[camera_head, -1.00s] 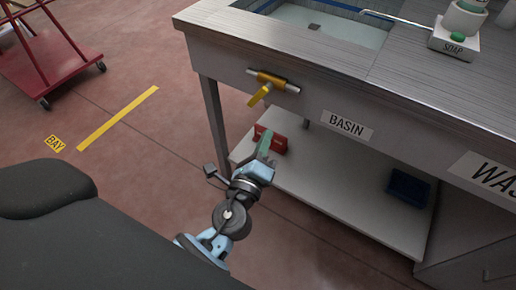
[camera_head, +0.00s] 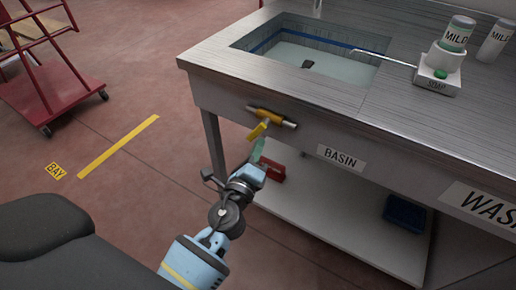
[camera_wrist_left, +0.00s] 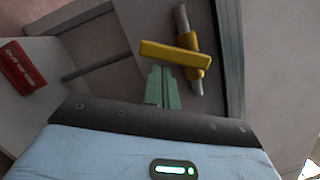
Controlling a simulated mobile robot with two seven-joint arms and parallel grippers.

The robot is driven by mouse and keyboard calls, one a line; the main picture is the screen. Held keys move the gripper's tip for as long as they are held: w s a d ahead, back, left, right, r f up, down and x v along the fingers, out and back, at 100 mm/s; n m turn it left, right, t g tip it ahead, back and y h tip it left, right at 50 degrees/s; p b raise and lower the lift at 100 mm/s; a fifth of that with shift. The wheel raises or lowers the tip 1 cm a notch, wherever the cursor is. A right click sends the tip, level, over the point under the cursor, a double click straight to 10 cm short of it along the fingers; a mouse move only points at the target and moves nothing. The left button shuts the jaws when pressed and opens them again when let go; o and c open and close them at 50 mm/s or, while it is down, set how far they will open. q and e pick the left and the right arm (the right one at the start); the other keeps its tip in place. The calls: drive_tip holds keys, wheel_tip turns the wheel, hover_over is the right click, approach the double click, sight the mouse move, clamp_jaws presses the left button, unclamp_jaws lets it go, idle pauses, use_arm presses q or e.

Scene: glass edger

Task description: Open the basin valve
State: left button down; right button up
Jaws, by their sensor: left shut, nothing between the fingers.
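The basin valve has a yellow body on a short grey pipe (camera_head: 272,117) on the front of the bench. Its yellow lever (camera_head: 258,131) points down and to the left in the head view. My left gripper (camera_head: 258,148) is shut and empty, its green fingers just below the lever. In the left wrist view the yellow lever (camera_wrist_left: 175,53) lies across just beyond the closed fingertips (camera_wrist_left: 162,72). I cannot tell whether the fingertips touch it. My right gripper is not in view.
The basin (camera_head: 310,58) is sunk in the metal bench top above the valve. A BASIN label (camera_head: 340,158) is on the bench front. A red cart (camera_head: 45,90) stands left on open floor.

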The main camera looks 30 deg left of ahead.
use_arm(q)
drive_tip(key=shift+a+m, duration=0.1)
drive_tip(key=shift+m, duration=0.2)
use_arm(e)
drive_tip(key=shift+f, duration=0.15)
use_arm(q)
drive_tip(key=shift+a+m+b, duration=0.15)
drive_tip(key=shift+m+b, duration=0.15)
drive_tip(key=shift+m, duration=0.1)
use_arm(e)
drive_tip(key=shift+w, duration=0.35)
